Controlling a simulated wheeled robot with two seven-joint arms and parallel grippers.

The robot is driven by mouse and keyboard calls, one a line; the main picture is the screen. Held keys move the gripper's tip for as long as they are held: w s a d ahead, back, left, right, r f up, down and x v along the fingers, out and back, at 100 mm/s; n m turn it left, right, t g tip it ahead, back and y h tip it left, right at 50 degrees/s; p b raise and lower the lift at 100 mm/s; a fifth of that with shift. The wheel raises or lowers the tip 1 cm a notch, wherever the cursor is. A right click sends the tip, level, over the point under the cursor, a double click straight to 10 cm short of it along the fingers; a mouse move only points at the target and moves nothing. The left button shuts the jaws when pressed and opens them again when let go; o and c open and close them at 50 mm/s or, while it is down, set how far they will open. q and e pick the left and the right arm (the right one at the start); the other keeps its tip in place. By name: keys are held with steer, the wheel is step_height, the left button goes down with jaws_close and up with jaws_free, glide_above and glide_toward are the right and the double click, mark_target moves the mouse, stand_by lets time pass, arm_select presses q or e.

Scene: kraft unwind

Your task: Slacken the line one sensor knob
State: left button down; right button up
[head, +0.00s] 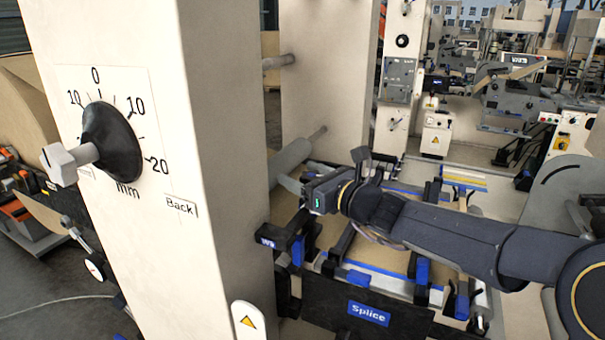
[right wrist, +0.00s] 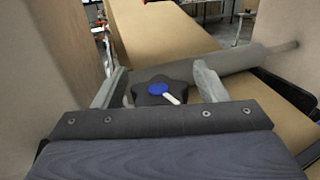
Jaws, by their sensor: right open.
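In the right wrist view a dark lobed knob (right wrist: 146,96) with a blue cap and a white pointer shows between the two grey fingers of my right gripper (right wrist: 157,82). The fingers are open, one on each side of the knob, with a gap at each side. I cannot tell how deep the knob sits between them. In the head view my right gripper (head: 291,184) reaches left behind the cream column, above the splice unit, and the knob is hidden there. No label shows which knob this is. My left gripper is not in view.
A cream column (head: 220,130) fills the left middle, with a black dial knob (head: 112,143) on a millimetre scale. A board marked Splice (head: 368,313) stands below my right arm. In the right wrist view a grey roller (right wrist: 235,60) lies behind the knob.

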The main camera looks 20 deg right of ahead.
steer(key=shift+w+a, duration=0.1)
steer(key=shift+w, duration=0.15)
steer(key=shift+c, duration=0.3)
steer(key=c, duration=0.9)
steer(key=shift+r+n+y+p, duration=0.2)
steer(key=shift+n+y+p, duration=0.15)
steer(key=shift+p, duration=0.35)
steer(key=shift+a+n+g+y+p, duration=0.1)
steer(key=shift+n+g+y+p, duration=0.15)
steer(key=shift+g+y+p, duration=0.15)
steer(key=shift+s+f+n+y, duration=0.2)
steer(key=shift+n+y, duration=0.1)
steer(key=shift+y, duration=0.15)
steer(key=shift+a+g, duration=0.1)
steer(key=shift+g, duration=0.2)
